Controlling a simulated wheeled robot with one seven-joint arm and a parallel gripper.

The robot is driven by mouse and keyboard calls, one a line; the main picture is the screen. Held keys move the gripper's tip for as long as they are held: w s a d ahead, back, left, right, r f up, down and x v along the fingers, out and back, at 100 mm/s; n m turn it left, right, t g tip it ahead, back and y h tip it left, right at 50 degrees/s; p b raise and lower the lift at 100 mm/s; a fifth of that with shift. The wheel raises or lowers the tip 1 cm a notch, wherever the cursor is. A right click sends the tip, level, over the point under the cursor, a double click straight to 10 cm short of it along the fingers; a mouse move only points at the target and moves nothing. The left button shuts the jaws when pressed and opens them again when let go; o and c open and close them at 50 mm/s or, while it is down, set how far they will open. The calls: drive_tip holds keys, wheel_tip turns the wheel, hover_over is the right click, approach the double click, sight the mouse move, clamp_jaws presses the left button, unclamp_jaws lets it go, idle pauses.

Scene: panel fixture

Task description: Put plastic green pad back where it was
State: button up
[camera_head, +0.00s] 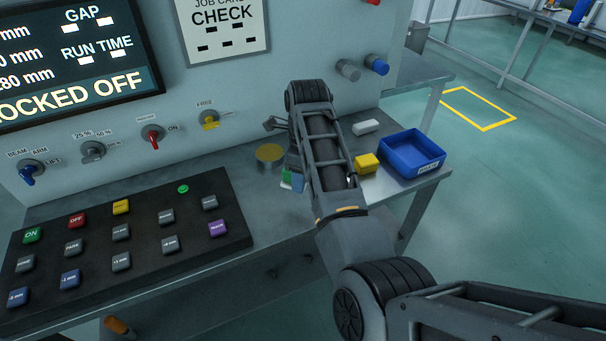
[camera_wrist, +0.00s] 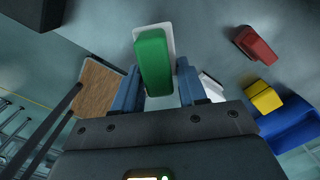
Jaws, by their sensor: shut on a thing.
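The plastic green pad (camera_wrist: 152,62) is a long rounded block between the two blue fingers of my gripper (camera_wrist: 160,88) in the wrist view. The fingers are shut on it. A pale white-grey flat piece (camera_wrist: 168,40) shows behind the pad's far end; I cannot tell whether the pad touches it. In the head view, my gripper (camera_head: 293,181) is low over the bench, left of the yellow block, mostly hidden by my arm. A small bit of green (camera_head: 286,176) shows there beside a blue finger.
A blue tray (camera_head: 411,153), a yellow block (camera_head: 366,164) and a white block (camera_head: 366,127) are on the bench's right. A round tan-topped thing (camera_head: 270,153) stands left of my gripper. A red block (camera_wrist: 255,46) shows in the wrist view. The button panel (camera_head: 150,268) fills the left.

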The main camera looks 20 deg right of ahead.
sight(301, 205)
drive_tip(key=shift+f+b, duration=2.6)
drive_tip(key=shift+f, duration=0.5)
drive_tip(key=shift+f, duration=0.5)
drive_tip(key=o, duration=1.2)
